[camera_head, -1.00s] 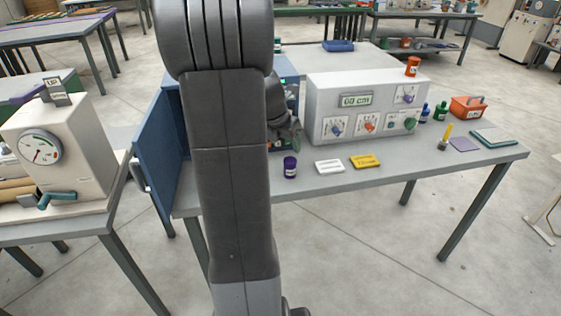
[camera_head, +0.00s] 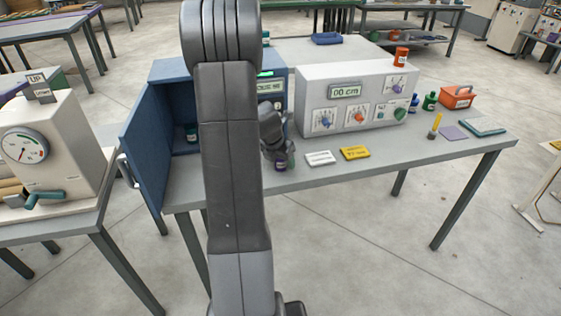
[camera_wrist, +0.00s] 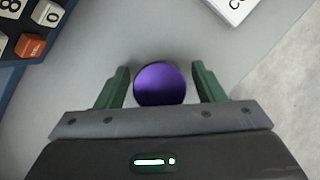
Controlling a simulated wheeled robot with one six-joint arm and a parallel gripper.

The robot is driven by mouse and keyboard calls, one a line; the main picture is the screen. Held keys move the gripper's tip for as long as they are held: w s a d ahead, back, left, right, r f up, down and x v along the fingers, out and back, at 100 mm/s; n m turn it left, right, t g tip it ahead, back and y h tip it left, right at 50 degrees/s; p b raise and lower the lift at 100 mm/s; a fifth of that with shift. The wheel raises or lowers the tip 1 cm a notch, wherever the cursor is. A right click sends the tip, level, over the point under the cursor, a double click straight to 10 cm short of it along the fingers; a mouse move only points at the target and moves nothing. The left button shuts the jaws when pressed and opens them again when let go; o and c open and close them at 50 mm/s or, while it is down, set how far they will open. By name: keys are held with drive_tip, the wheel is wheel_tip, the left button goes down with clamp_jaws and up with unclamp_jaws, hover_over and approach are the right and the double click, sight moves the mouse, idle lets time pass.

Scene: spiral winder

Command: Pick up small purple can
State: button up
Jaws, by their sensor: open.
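The small purple can (camera_wrist: 160,84) shows from above in the wrist view, its round top between the two green fingers of my gripper (camera_wrist: 161,88). The fingers are open, with a gap on each side of the can. In the head view my gripper (camera_head: 277,150) is low over the front of the bench, and the can (camera_head: 281,165) is partly hidden under it. The can stands upright on the grey table (camera_head: 400,165).
A white card (camera_head: 320,158) and a yellow card (camera_head: 355,153) lie to the right of the can. Behind them stands a white control box (camera_head: 345,97). A blue cabinet (camera_head: 142,150) with an open door is on the left. The table's front edge is close.

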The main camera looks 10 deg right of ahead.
drive_tip(key=shift+f, duration=0.1)
drive_tip(key=shift+c, duration=0.4)
drive_tip(key=c, duration=1)
